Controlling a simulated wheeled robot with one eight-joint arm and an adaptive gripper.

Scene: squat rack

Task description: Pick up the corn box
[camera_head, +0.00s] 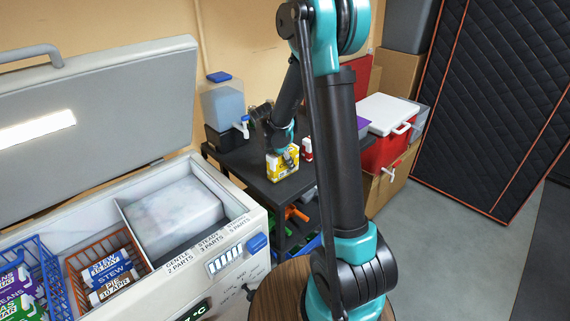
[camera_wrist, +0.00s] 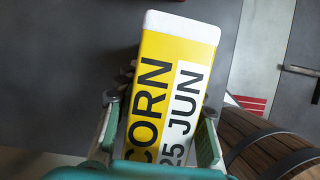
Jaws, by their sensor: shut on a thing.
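The corn box (camera_wrist: 160,75) is yellow with a white end and a white strip. It reads "CORN" and "25 JUN" in the wrist view, where it sits between the fingers of my gripper (camera_wrist: 158,120). My gripper is shut on it, with a finger on either side. In the head view the corn box (camera_head: 283,163) is at the front edge of the dark table (camera_head: 250,158), with my gripper (camera_head: 287,153) over it. I cannot tell whether the box touches the tabletop. The lower part of the box is hidden by my gripper in the wrist view.
A small red-and-white item (camera_head: 307,150) stands just right of the box. A water dispenser (camera_head: 224,106) stands at the table's back left. An open chest freezer (camera_head: 235,215) with baskets is at left. A red cooler (camera_head: 388,130) is at right. Grey floor (camera_head: 440,220) lies clear at right.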

